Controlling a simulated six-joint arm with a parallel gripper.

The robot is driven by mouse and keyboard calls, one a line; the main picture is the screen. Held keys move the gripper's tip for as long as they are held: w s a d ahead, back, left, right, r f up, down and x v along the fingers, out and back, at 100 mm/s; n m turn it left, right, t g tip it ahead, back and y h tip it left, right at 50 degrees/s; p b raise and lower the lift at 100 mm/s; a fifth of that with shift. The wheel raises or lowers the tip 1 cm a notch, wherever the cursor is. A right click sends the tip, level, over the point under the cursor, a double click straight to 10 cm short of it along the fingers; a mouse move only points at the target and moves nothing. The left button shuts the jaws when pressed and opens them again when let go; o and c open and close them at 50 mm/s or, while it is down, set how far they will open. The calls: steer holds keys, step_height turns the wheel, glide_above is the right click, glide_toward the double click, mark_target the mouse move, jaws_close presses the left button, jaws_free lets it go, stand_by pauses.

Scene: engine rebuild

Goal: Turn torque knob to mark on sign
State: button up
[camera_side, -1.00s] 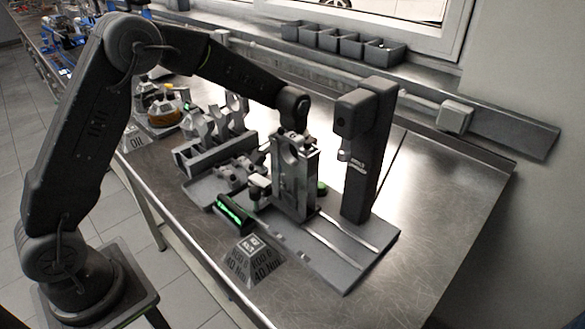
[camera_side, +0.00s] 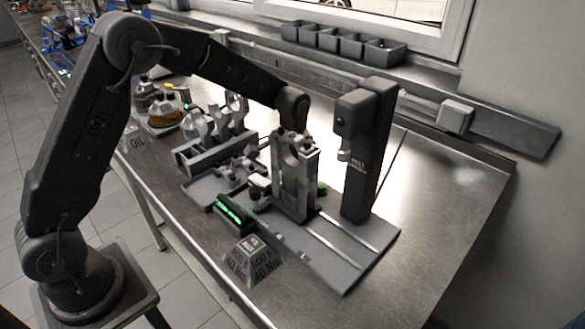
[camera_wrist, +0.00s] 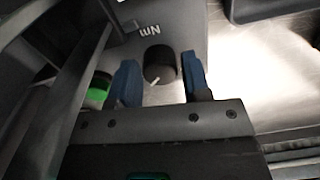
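The torque knob (camera_wrist: 161,65) is dark and round with a white pointer line, on a grey panel marked "Nm" in the wrist view. The pointer slants towards the lower left of that picture. My gripper (camera_wrist: 159,59) is open, its two blue fingers on either side of the knob with a narrow gap each side. In the side view the fingers and the knob are hidden behind the upright fixture. The sign (camera_side: 252,262) stands at the table's front edge and seems to read "ROD 8 40 Nm".
A grey upright fixture (camera_side: 295,178) and a taller dark column (camera_side: 366,150) stand close to my gripper. A green-lit display (camera_side: 234,213) lies behind the sign. A green button (camera_wrist: 97,92) is left of my fingers. The table's right side is clear.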

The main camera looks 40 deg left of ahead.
steer(key=shift+o, duration=1.3)
step_height(320, 180, up, 14)
steer(key=shift+d, duration=0.15)
steer(key=s+r+m+t, duration=0.2)
steer(key=s+r+t, duration=0.1)
steer(key=s+r, duration=0.55)
steer(key=s+f+n+t, duration=0.1)
steer(key=s+f, duration=0.1)
steer(key=s, duration=0.7)
steer(key=s+f+n+t, duration=0.1)
steer(key=s+f+n, duration=0.1)
steer(key=s, duration=0.8)
steer(key=shift+f+t, duration=0.3)
steer(key=shift+f, duration=0.4)
